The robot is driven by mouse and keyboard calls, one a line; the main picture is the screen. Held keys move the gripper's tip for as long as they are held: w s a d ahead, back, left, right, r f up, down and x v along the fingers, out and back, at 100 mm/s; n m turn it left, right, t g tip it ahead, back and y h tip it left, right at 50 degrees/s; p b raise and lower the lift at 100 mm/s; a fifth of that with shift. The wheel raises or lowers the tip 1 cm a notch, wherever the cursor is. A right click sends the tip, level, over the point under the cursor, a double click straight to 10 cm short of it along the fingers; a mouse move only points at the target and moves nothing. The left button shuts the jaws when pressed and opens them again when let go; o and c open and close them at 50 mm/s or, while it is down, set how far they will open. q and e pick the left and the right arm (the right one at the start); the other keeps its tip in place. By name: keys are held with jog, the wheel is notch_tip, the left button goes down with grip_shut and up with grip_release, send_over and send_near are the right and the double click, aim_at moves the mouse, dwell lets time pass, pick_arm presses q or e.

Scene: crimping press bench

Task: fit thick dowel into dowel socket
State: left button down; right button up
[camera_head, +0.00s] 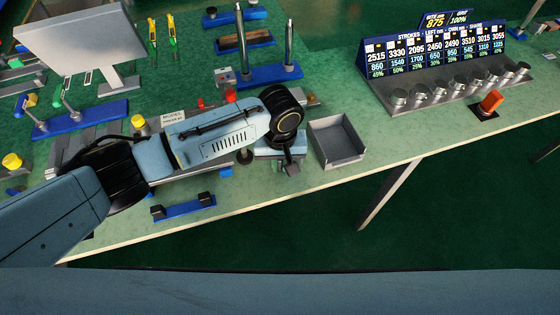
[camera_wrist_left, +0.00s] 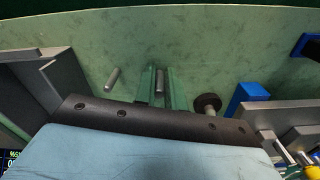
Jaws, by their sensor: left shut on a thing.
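My left gripper (camera_head: 290,167) is low over the bench near its front edge, left of an open grey bin. In the left wrist view my left gripper (camera_wrist_left: 161,88) is shut on a grey cylinder, which looks like the thick dowel (camera_wrist_left: 160,82), between its two greenish fingers. In the head view my arm and wrist hide the held dowel. A second grey dowel (camera_wrist_left: 112,78) lies loose on the bench, between the gripper and the bin. I cannot tell the dowel socket apart for sure in either view. My right gripper is not in view.
The open grey bin (camera_head: 337,141) stands right of the gripper. A black round knob (camera_wrist_left: 207,103) and a blue block (camera_wrist_left: 245,97) are close on the other side. A blue stand with two posts (camera_head: 262,75) stands behind.

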pick_arm(q)
jog(key=shift+f, duration=0.15)
jog(key=c, duration=1.5)
grip_release()
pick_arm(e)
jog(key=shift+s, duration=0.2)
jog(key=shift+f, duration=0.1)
